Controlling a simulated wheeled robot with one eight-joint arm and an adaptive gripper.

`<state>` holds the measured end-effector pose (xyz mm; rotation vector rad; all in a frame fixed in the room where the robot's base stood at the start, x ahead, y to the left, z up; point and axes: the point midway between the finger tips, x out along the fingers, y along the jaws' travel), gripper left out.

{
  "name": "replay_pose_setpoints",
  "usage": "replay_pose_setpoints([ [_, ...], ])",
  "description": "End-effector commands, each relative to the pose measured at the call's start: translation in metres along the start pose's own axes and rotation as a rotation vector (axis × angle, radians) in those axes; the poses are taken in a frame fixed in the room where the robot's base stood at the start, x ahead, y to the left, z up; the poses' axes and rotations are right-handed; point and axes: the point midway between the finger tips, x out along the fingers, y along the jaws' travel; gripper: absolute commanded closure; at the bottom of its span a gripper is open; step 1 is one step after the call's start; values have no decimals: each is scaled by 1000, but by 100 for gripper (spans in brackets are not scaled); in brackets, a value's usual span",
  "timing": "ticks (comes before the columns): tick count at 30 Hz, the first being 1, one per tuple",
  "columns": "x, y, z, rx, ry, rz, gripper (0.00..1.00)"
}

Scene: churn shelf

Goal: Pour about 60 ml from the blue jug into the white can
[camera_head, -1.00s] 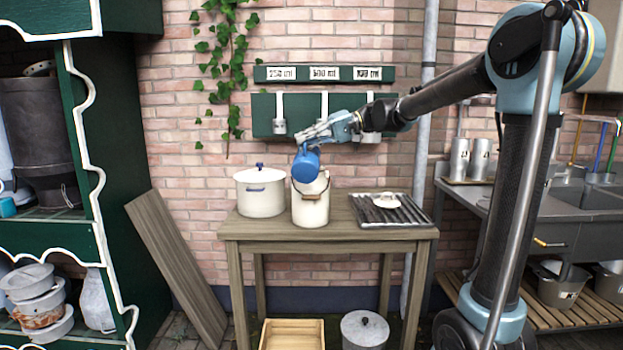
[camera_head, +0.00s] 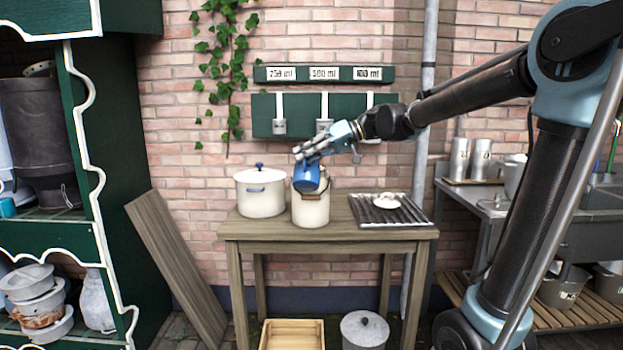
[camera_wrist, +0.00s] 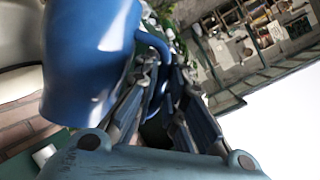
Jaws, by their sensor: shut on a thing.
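The blue jug (camera_head: 307,177) is tilted just above the mouth of the white can (camera_head: 311,212), which stands upright on the wooden table. My gripper (camera_head: 306,156) is shut on the jug, on its handle side. In the wrist view the jug (camera_wrist: 88,55) fills the upper left, and its handle passes between the fingers of my gripper (camera_wrist: 165,95). The jug and my gripper hide part of the can's mouth. I cannot see any liquid or the level in the can.
A white lidded pot (camera_head: 260,195) with a blue handle stands left of the can. A slatted drain rack (camera_head: 388,212) with a small white lid (camera_head: 387,200) is at the right. The wooden table (camera_head: 330,240) has bare room at its front. Measuring dippers (camera_head: 279,127) hang on the wall behind.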

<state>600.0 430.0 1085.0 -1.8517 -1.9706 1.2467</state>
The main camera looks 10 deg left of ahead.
Motion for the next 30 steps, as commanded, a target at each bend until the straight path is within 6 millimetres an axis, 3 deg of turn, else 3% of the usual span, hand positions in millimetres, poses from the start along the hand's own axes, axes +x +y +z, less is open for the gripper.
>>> replay_pose_setpoints([
  [30, 3, 1, 7, -50, 11, 20, 100],
])
